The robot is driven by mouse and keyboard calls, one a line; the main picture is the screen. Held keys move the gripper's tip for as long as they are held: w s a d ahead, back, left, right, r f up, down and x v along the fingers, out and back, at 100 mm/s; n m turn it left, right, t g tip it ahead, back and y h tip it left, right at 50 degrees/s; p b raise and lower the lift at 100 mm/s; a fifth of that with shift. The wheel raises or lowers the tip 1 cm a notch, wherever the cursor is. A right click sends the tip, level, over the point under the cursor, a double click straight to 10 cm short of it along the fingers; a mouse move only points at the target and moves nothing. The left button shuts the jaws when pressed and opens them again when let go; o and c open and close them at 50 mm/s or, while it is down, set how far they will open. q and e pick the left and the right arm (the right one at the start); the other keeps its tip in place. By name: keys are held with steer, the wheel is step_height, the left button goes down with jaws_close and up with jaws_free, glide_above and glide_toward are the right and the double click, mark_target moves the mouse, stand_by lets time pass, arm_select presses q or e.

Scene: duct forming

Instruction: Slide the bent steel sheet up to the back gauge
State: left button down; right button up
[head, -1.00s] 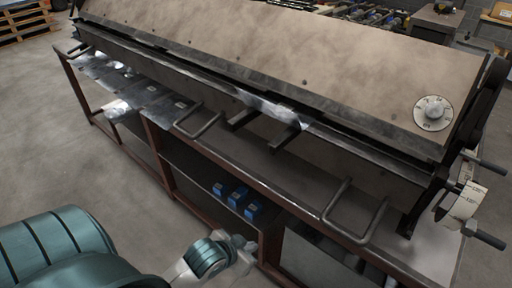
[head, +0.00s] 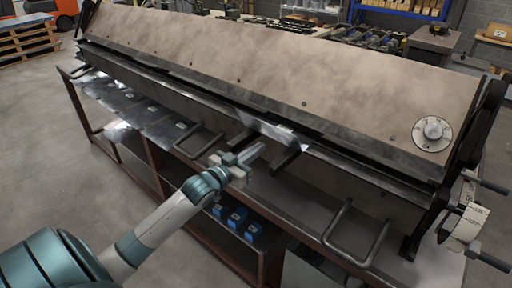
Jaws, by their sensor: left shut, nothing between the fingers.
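A bright steel sheet (head: 272,131) sits at the long front slot of the folding machine (head: 290,65), near the middle. Only a shiny strip of it shows; the rest is hidden under the clamping beam. I cannot make out its bend or the back gauge. My left gripper (head: 260,150) is shut and empty, with its tips just in front of and below the strip, beside two dark support arms (head: 285,158). I cannot tell whether the tips touch the sheet. My right gripper is not in view.
Two bar handles (head: 199,142) and (head: 357,240) stick out in front of the machine. Flat metal sheets (head: 135,101) lie at the left. Blue boxes (head: 237,217) stand on the lower shelf. A round dial (head: 432,133) is on the cover's right end.

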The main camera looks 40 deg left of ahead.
arm_select(q)
steer(key=shift+w+a+r, duration=0.15)
steer(key=shift+a+r, duration=0.05)
steer(key=shift+r, duration=0.25)
arm_select(e)
steer(key=shift+s+d+f, duration=0.1)
steer(key=shift+s+f, duration=0.05)
steer(key=shift+s, duration=0.25)
